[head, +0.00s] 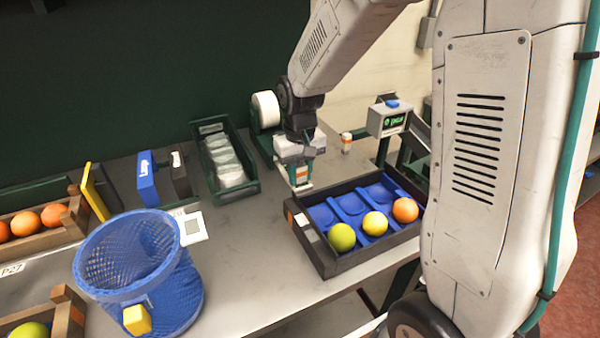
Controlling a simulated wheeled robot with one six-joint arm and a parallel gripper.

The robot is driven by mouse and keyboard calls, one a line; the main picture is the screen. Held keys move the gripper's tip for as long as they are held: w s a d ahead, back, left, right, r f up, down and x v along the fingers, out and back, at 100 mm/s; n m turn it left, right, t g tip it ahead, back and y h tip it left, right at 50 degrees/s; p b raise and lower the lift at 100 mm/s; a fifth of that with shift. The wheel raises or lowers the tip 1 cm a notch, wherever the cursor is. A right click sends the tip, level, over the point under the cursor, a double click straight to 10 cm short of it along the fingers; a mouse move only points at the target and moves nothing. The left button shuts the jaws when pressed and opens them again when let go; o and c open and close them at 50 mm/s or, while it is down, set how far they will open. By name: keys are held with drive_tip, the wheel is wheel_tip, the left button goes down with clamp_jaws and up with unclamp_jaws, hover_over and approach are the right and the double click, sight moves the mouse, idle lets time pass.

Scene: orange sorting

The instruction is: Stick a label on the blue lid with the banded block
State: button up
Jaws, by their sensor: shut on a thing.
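The blue lid (147,180) appears to be the upright blue panel at the back left of the table, with white marking on its face. My gripper (297,165) points down at the table's centre right, just behind the dark tray. It is shut on a small pale block with a coloured band (300,177), which seems to be the banded block. The block's underside and its gap to the table cannot be made out. My gripper is well to the right of the blue lid.
A dark tray (318,258) with blue cups holds several fruits right of centre. A blue mesh basket (150,285) stands front left, beside wooden crates (62,235). A green bin (252,183) of clear packets and a white roll (266,109) stand behind. The middle table is clear.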

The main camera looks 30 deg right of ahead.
drive_tip(key=shift+s, duration=0.1)
drive_tip(key=shift+r, duration=3.5)
